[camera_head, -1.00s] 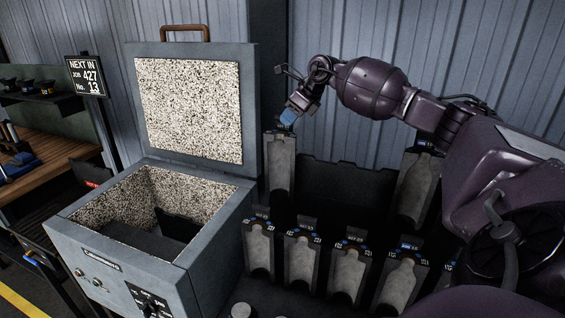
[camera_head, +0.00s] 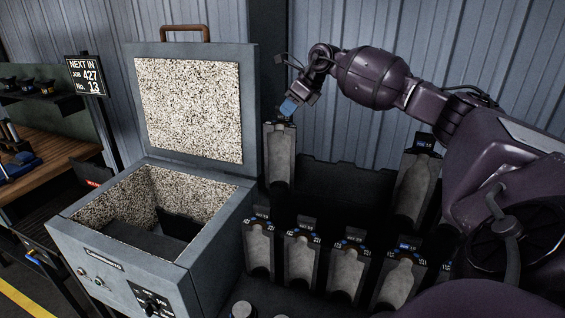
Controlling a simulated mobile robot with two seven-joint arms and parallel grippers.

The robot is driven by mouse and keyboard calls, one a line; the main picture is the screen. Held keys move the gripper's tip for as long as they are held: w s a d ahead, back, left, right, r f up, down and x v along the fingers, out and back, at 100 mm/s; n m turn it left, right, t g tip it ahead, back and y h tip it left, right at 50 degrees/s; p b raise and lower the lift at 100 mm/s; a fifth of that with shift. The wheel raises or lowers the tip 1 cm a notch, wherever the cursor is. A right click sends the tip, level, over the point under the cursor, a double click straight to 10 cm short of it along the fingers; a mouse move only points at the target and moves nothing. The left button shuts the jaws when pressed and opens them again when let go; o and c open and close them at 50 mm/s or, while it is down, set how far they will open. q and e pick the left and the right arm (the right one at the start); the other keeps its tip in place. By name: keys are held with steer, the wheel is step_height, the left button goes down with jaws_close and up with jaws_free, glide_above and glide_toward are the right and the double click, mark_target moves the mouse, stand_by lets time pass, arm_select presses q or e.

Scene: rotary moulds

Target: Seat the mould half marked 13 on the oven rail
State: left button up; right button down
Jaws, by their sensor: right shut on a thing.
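My right gripper (camera_head: 289,107) is shut on the top of a grey mould half (camera_head: 281,155) with a bottle-shaped hollow. It holds the half upright above the back row of the dark rack, just right of the oven lid. Any number on this half is too small to read. The oven (camera_head: 165,250) stands open at left, with speckled lining. A dark shape inside it (camera_head: 182,224) may be part of the rail; the rail is not clear. My left gripper is out of view.
Several mould halves (camera_head: 300,262) stand in the front row, and another (camera_head: 414,185) at the back right. The raised oven lid (camera_head: 250,125) is beside the held half. A sign (camera_head: 86,77) reads "NEXT IN JOB 427 No. 13".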

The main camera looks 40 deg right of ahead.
steer(key=shift+r, duration=4.15)
steer(key=shift+a, duration=0.1)
